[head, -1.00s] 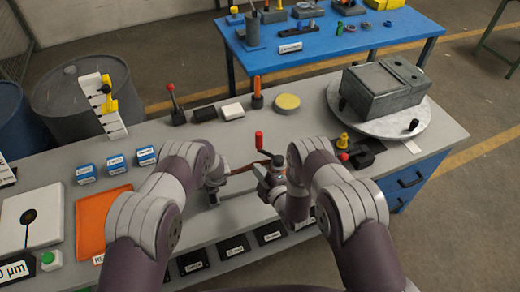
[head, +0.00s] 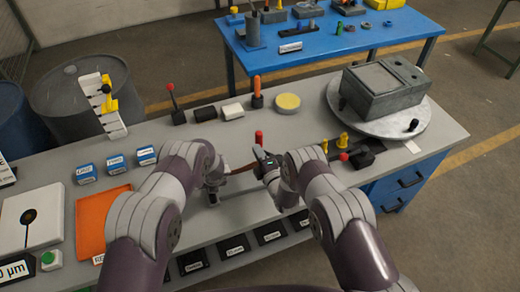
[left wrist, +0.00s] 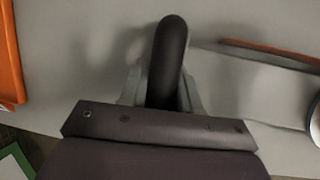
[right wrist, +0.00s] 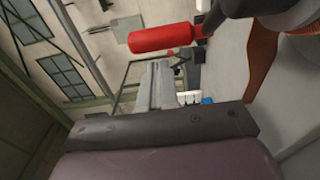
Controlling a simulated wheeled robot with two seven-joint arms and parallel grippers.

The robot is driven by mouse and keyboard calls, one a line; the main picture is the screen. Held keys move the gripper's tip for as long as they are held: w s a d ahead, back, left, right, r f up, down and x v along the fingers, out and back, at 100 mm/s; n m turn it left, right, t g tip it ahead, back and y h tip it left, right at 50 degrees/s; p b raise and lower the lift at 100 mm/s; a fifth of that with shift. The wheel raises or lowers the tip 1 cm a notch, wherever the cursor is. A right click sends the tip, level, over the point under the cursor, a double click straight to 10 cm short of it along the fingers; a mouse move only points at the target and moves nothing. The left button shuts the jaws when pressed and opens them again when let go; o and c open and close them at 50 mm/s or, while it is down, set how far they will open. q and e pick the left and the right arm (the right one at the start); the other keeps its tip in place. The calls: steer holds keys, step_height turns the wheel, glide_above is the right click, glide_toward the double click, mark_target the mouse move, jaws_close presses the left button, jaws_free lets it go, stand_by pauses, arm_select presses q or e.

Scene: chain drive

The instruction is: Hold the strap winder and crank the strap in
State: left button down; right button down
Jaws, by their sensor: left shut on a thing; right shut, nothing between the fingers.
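The strap winder is partly hidden between my arms. Its dark grip handle (left wrist: 170,55) is in the left wrist view, between the fingers of my left gripper (left wrist: 160,98). That gripper (head: 213,192) is low at mid-bench in the head view. The winder's red crank knob (head: 259,137) stands upright just beyond my right gripper (head: 266,163). In the right wrist view the red knob (right wrist: 162,38) lies above the closed, empty fingers (right wrist: 155,85), apart from them in the picture. The orange-brown strap (head: 240,170) runs between the grippers; it also shows in the right wrist view (right wrist: 262,60).
The grey bench (head: 225,228) holds a red-knobbed lever (head: 173,98), a yellow disc (head: 288,103) and a grey box (head: 385,88) on a turntable behind. An orange sheet (head: 98,220) lies left. Dark and yellow fittings (head: 344,140) stand close right of my right gripper.

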mark_target(260, 142)
steer(key=shift+w+d, duration=0.3)
steer(key=shift+w, duration=0.3)
steer(key=shift+w+m+h, duration=0.35)
steer(key=shift+m+h, duration=0.25)
steer(key=shift+h, duration=0.3)
steer(key=m+h, duration=0.1)
steer(key=w+m+t+h, duration=0.1)
steer(key=h, duration=0.1)
steer(key=shift+w+d, duration=0.1)
steer(key=shift+w, duration=0.1)
steer(key=m+h, duration=0.1)
steer(key=w+m+h, duration=0.1)
steer(key=h, duration=0.1)
steer(key=m+h, duration=0.1)
steer(key=shift+w+d+r+h, duration=0.1)
steer(key=shift+w+d+h, duration=0.15)
steer(key=shift+d+h, duration=0.15)
steer(key=shift+w+d+m+g+h, duration=0.15)
steer(key=shift+w+m+g+h, duration=0.1)
steer(key=shift+m+h, duration=0.25)
steer(key=shift+w+d+m+g+h, duration=0.15)
steer(key=shift+m+g+h, duration=0.15)
steer(key=shift+h, duration=0.4)
steer(key=d+m+g+h, duration=0.2)
steer(key=d+m+h, duration=0.1)
steer(key=d, duration=0.6)
steer(key=shift+w+h, duration=0.45)
steer(key=shift+h, duration=0.15)
